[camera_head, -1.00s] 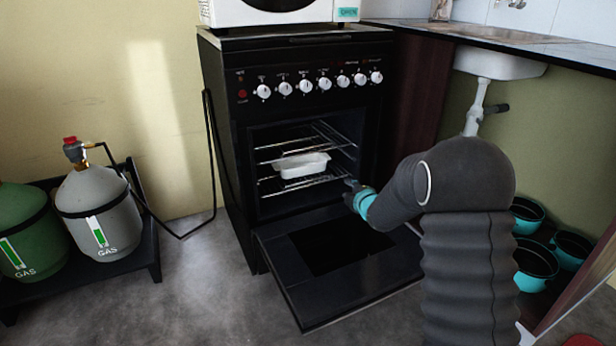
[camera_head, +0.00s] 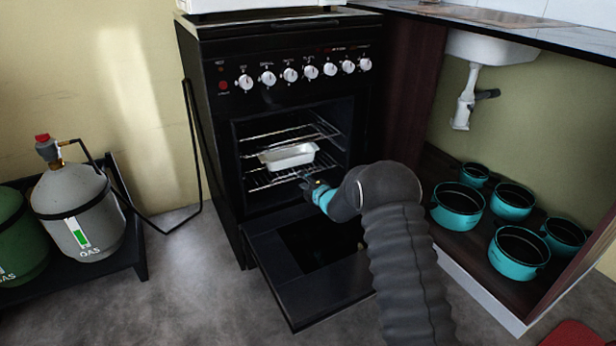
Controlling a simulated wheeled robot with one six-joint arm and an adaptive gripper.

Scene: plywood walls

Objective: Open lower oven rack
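The black oven (camera_head: 222,150) stands against the wall with its door (camera_head: 300,298) folded down. Inside are an upper wire rack (camera_head: 275,137) and a lower wire rack (camera_head: 258,184). A white rectangular dish (camera_head: 289,157) sits on the lower rack. My gripper (camera_head: 307,182) is at the front edge of the lower rack, right of its middle, above the lowered door. The fingers are dark and small, and I cannot tell whether they are closed on the rack or only beside it.
Gas cylinders (camera_head: 78,212) stand on a black stand at the left. Several teal pots (camera_head: 457,205) sit on the shelf under the sink (camera_head: 490,47) at the right. Grey floor is clear in front of the cylinders, left of the door.

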